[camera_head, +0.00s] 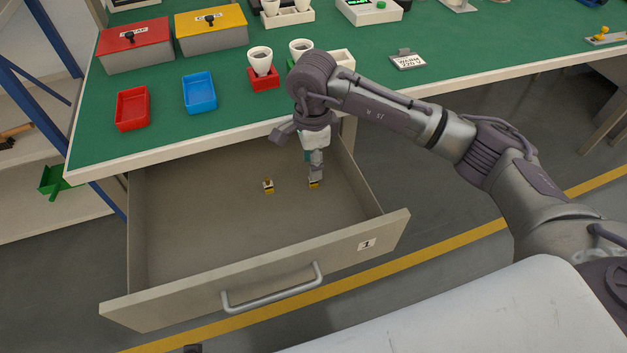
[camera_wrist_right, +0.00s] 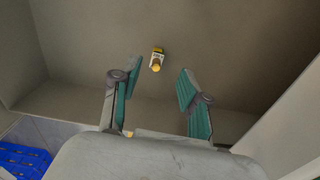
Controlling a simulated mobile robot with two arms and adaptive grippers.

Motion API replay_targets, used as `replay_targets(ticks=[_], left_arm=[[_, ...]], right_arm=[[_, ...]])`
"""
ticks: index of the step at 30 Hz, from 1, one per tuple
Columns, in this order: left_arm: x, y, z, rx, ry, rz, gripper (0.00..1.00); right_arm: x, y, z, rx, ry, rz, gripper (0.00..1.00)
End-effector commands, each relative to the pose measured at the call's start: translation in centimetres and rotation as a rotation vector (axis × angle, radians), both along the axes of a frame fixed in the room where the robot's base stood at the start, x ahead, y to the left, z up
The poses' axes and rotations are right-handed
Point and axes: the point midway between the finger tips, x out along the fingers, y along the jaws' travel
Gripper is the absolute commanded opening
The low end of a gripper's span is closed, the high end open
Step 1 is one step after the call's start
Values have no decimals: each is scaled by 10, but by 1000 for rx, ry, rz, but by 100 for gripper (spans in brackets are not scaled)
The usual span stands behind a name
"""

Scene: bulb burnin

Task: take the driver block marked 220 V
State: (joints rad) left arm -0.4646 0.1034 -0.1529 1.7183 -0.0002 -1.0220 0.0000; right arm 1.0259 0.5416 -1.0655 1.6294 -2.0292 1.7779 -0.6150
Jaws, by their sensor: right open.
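Two small yellow-and-white blocks lie on the floor of the open drawer (camera_head: 185,240). One block (camera_head: 268,187) lies near the middle; the other block (camera_head: 314,184) is to its right, directly by my right gripper's fingertips. My right gripper (camera_head: 315,172) points down into the drawer, open and empty. In the right wrist view one block (camera_wrist_right: 157,60) shows beyond the gap between the spread teal-padded fingers (camera_wrist_right: 158,85), apart from them. Its label is too small to read, so I cannot tell which block is marked 220 V. My left gripper is not in view.
The drawer front (camera_head: 365,243) has a label 1 and a handle. Above it, the green bench (camera_head: 225,128) holds red and blue trays, lidded boxes and white cups. A card (camera_head: 408,61) marked 220 V lies on the bench. The drawer's left side is clear.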

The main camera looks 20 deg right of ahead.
Motion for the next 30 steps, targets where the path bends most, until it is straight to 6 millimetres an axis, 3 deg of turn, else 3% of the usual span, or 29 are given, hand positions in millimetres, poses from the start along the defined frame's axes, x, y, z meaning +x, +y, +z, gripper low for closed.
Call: replay_targets(ticks=[9,19,27,30], left_arm=[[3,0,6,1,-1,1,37],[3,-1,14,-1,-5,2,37],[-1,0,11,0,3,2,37],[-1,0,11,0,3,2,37]], right_arm=[[-5,-1,-44,0,2,-1,45],[-4,-1,-50,0,0,0,45],[-4,-1,-50,0,0,0,2],[-4,-1,-50,0,0,0,1]])
